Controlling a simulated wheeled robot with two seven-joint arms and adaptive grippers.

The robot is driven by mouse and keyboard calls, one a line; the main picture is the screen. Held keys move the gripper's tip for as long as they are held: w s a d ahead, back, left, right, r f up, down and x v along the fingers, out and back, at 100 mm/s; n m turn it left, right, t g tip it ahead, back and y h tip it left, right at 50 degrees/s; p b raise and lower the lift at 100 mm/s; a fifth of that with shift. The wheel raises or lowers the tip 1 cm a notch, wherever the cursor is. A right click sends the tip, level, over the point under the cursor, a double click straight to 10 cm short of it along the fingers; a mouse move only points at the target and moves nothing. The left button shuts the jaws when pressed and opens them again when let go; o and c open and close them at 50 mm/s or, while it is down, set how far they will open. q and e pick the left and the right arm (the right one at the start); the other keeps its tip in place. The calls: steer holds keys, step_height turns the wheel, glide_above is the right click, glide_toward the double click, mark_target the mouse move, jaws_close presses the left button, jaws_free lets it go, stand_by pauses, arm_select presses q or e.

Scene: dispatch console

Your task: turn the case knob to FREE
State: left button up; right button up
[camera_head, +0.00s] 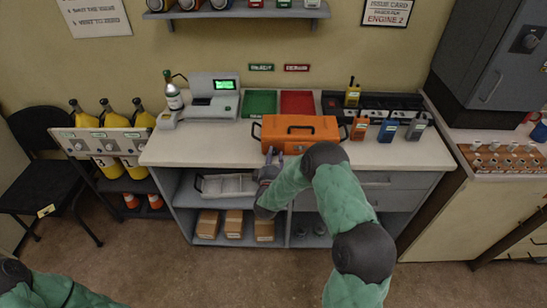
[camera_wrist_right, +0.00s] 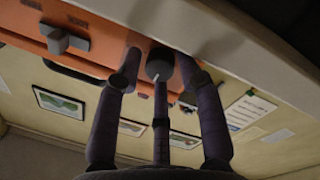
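My right gripper (camera_head: 270,159) is at the case's front. In the wrist view its open fingers (camera_wrist_right: 159,60) are spread around the knob, with a small gap at the left finger; contact at the right finger cannot be told. The knob's lettering is not readable. My left gripper is out of view; only part of that arm shows at bottom left.
A grey latch (camera_wrist_right: 66,40) sits on the case beside the fingers. Green (camera_head: 259,103) and red (camera_head: 298,102) trays lie behind the case. Radios (camera_head: 387,131) stand to its right and a grey machine (camera_head: 212,98) to its left. The counter edge (camera_wrist_right: 215,45) is close to my right fingers.

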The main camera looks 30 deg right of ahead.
steer(key=shift+w+d, duration=0.1)
jaws_close()
